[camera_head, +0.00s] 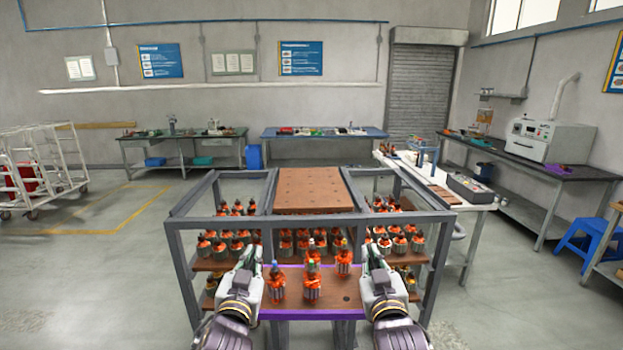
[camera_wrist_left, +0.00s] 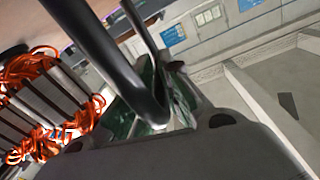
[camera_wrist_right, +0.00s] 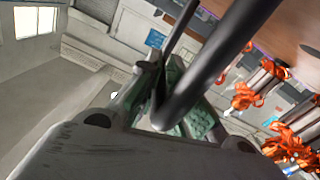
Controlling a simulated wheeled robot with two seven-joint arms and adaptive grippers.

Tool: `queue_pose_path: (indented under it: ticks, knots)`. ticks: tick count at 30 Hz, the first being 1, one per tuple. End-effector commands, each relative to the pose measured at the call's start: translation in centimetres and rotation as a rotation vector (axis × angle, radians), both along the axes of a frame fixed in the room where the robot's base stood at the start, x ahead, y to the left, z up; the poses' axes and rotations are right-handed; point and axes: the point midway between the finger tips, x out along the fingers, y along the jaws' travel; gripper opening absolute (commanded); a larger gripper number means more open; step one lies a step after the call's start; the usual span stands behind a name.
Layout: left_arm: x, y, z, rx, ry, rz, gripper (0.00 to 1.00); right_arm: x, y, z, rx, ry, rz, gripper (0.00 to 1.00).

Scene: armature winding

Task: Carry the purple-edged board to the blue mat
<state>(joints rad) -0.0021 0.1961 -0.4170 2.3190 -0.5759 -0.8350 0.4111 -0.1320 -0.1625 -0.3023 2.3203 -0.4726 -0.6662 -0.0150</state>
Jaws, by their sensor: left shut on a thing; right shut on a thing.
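The purple-edged board (camera_head: 340,300) is a brown board in front of me, with several orange-wound armatures standing on it. My left gripper (camera_head: 252,258) is at its left end, and my right gripper (camera_head: 373,258) is at its right end. In the left wrist view, the jaws (camera_wrist_left: 158,105) are closed around a dark bent bar (camera_wrist_left: 110,60). In the right wrist view, the jaws (camera_wrist_right: 175,105) are closed around a similar bar (camera_wrist_right: 222,65). The bars look like the board's handles. A blue surface (camera_head: 300,136) tops the far middle table; I cannot tell if it is the blue mat.
A grey metal rack (camera_head: 178,262) with brown shelves full of armatures stands right behind the board. A white bench (camera_head: 445,188) is to its right and a blue stool (camera_head: 585,238) farther right. White carts (camera_head: 40,165) stand left. The left floor is open.

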Motion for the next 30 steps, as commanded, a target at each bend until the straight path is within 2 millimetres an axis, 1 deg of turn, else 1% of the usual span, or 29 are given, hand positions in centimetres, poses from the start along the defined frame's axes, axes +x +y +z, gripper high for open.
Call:
queue_pose_path:
  ticks: [1,7,30]
  knots:
    - [-0.03,0.14,0.62,0.000,-0.009,0.002,0.00,0.10,-0.46,0.49,-0.004,-0.006,-0.010,0.00]
    - [0.05,0.17,1.10,0.001,-0.008,0.003,0.00,0.17,-0.45,0.90,-0.004,-0.005,-0.009,0.00]
    - [0.32,0.23,1.44,0.000,-0.009,0.004,0.00,0.40,-0.45,1.11,-0.005,-0.003,-0.009,0.00]
